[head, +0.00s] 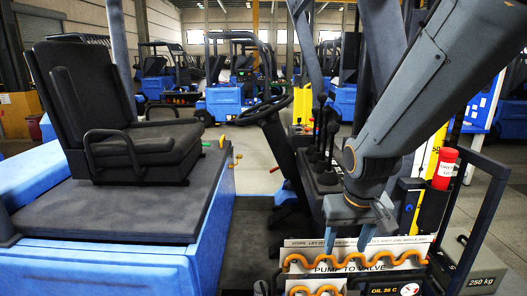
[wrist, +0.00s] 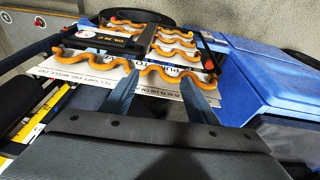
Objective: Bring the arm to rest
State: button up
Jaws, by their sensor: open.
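My arm (head: 425,85) reaches down from the upper right in the head view. My gripper (head: 348,240) points downward at its end, with two blue-grey fingers apart. In the wrist view my gripper (wrist: 156,92) shows its fingers spread wide with nothing between them. An orange wavy rack (head: 350,261) with a "PUMP TO VALVE" label lies just below the fingertips. The rack (wrist: 135,66) also shows in the wrist view, just beyond the fingers. I cannot tell whether the fingertips touch the rack or its white plate.
Black levers (head: 328,145) and a steering wheel (head: 264,110) stand left of my arm. A red cylinder (head: 445,168) and a 250 kg box (head: 483,277) are at right. A black seat (head: 105,115) is at left. Blue trucks (head: 225,102) stand behind.

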jog(key=s+f+b, duration=0.2)
jog(key=f+b, duration=0.3)
jog(key=f, duration=0.2)
jog(key=s+f+g+b, duration=0.1)
jog(key=s+f+b, duration=0.1)
jog(key=f+b, duration=0.3)
notch_tip(320, 180, down, 3)
jog(key=shift+s+d+r+g, duration=0.15)
jog(key=shift+s+g, duration=0.15)
dwell(0.3)
